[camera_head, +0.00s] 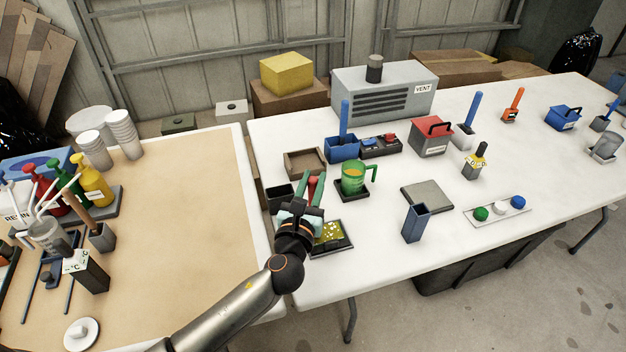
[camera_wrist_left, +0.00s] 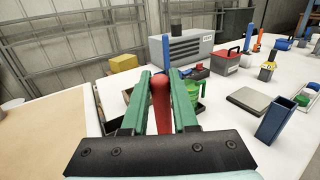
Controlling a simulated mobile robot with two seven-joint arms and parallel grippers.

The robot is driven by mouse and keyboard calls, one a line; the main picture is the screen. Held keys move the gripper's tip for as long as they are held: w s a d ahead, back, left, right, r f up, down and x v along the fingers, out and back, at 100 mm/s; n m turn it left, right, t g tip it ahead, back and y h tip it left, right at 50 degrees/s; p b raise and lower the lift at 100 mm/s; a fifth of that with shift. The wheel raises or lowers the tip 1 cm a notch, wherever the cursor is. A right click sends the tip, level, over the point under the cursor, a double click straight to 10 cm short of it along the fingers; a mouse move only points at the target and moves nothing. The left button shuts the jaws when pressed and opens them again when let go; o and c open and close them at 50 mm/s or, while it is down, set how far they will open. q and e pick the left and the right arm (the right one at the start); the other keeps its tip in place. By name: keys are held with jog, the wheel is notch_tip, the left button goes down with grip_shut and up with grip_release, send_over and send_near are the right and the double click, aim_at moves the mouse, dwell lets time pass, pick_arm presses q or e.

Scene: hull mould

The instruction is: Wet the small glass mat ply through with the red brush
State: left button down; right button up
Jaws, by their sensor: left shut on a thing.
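My left gripper (camera_head: 314,183) is shut on the red brush (camera_head: 312,187), with its red handle between the green fingers. The handle also shows in the left wrist view (camera_wrist_left: 161,100), between the fingers of the left gripper (camera_wrist_left: 160,82). The brush's bristles are hidden behind the gripper. A shallow dark tray (camera_head: 347,247) lies just right of my wrist, with a yellow speckled sheet (camera_head: 331,231) in it that may be the glass mat ply. My wrist covers its left part, and I cannot tell whether the brush touches it. My right gripper is in neither view.
A green jug (camera_head: 354,178) stands just right of the gripper on a dark pad. A brown open tray (camera_head: 305,163) and a dark open box (camera_head: 279,197) are close by. A blue upright holder (camera_head: 415,222) and a grey slab (camera_head: 427,196) stand further right.

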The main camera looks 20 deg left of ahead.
pick_arm(q)
jog(key=shift+f, duration=0.1)
jog(key=w+d, duration=0.4)
jog(key=d, duration=0.2)
jog(key=shift+d, duration=0.2)
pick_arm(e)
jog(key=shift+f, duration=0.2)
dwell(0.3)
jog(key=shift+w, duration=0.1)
